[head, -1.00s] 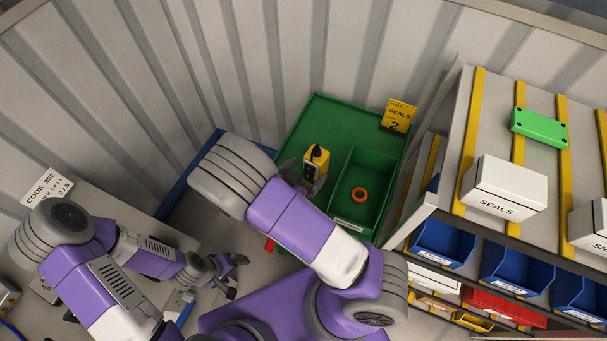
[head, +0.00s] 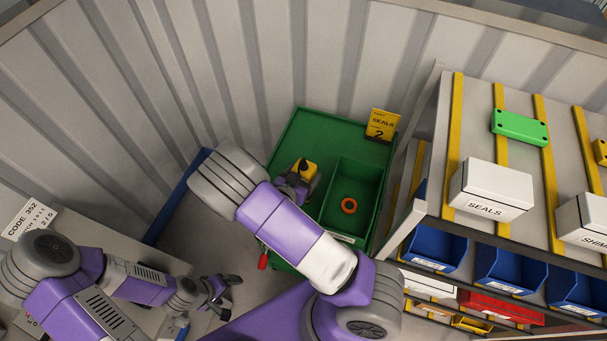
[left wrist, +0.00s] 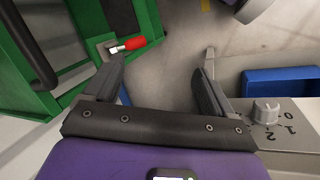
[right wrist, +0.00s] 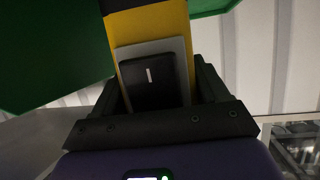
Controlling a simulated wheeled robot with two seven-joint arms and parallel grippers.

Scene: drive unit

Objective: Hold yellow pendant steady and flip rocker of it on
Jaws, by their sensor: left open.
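The yellow pendant (head: 306,169) is at the green station, left of the green bin, in the head view. In the right wrist view its yellow body (right wrist: 152,28) carries a grey plate and a black rocker (right wrist: 148,82) with a white mark. My right gripper (head: 295,186) has its fingers on both sides of the pendant (right wrist: 160,88); I cannot tell whether they press on it. The fingertips are partly hidden. My left gripper (head: 226,287) is open and empty, well below and left of the pendant; its parted fingers (left wrist: 168,62) show in the left wrist view.
The green bin (head: 374,172) holds an orange ring (head: 349,205). A red-handled part (left wrist: 135,43) sits at the station's edge near my left fingers. A rotary knob (left wrist: 265,111) is at right there. A shelf with blue bins (head: 437,245) stands at right.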

